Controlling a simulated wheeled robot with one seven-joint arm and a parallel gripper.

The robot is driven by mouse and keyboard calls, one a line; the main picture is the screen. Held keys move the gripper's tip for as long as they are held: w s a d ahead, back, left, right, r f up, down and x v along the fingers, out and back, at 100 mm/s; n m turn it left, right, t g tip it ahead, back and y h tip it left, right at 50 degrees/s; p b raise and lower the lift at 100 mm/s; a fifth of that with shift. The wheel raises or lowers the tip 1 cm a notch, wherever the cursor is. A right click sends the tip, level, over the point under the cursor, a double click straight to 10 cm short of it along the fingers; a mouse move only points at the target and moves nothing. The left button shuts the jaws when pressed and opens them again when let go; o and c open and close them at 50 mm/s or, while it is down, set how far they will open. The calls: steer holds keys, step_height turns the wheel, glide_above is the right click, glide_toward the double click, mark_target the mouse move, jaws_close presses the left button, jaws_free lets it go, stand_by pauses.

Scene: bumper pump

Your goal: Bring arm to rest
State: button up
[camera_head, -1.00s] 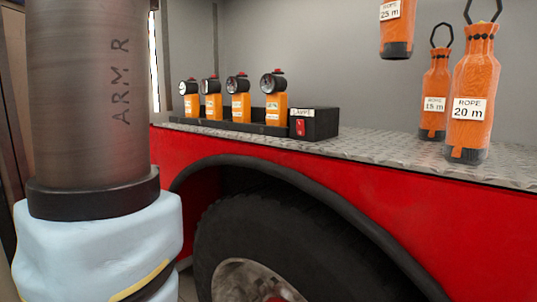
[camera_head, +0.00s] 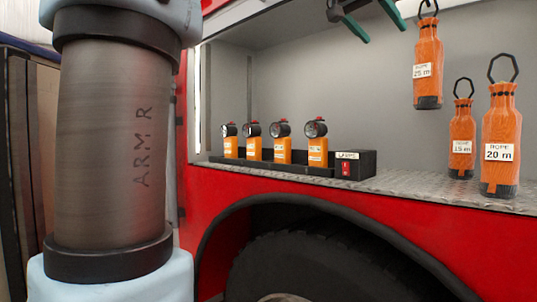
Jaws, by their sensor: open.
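My gripper (camera_head: 372,20) shows at the top edge of the head view, with two green fingertips spread apart and nothing between them. Its upper part is cut off by the frame. My arm's dark cylinder (camera_head: 112,140), marked "ARM R", fills the left side. The gripper is in front of the open compartment, left of the orange 25 m rope bag (camera_head: 428,62) and apart from it. That bag is off the shelf, with its loop at the top edge.
Orange rope bags marked 15 m (camera_head: 462,130) and 20 m (camera_head: 500,140) stand on the metal shelf (camera_head: 400,188). Several orange lamps (camera_head: 282,148) stand in a black rack beside a black box (camera_head: 355,164). Below are the red truck side (camera_head: 400,222) and a wheel (camera_head: 310,262).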

steer(key=w+a+f+n+y, duration=0.25)
steer(key=a+f, duration=0.25)
steer(key=f, duration=0.7)
steer(key=w+a+f+n+g+y, duration=0.1)
steer(key=w+a+f+n+y, duration=0.3)
steer(key=f, duration=0.7)
steer(key=w+a+f+y, duration=0.1)
steer(key=a+f, duration=0.5)
steer(key=f, duration=0.6)
steer(key=s+a+f+n+g+y, duration=0.1)
steer(key=s+a+f, duration=0.4)
steer(key=f, duration=0.3)
steer(key=s+a+f+n+g+y, duration=0.1)
steer(key=s+a+f+g, duration=0.1)
steer(key=s+a+f, duration=0.4)
steer(key=s+a+f+n+g+y, duration=0.1)
steer(key=s+a+f, duration=0.4)
steer(key=f, duration=0.5)
steer(key=shift+s+a+f+g, duration=0.15)
steer(key=shift+s+g, duration=0.15)
steer(key=shift+s, duration=0.1)
steer(key=shift+n, duration=0.25)
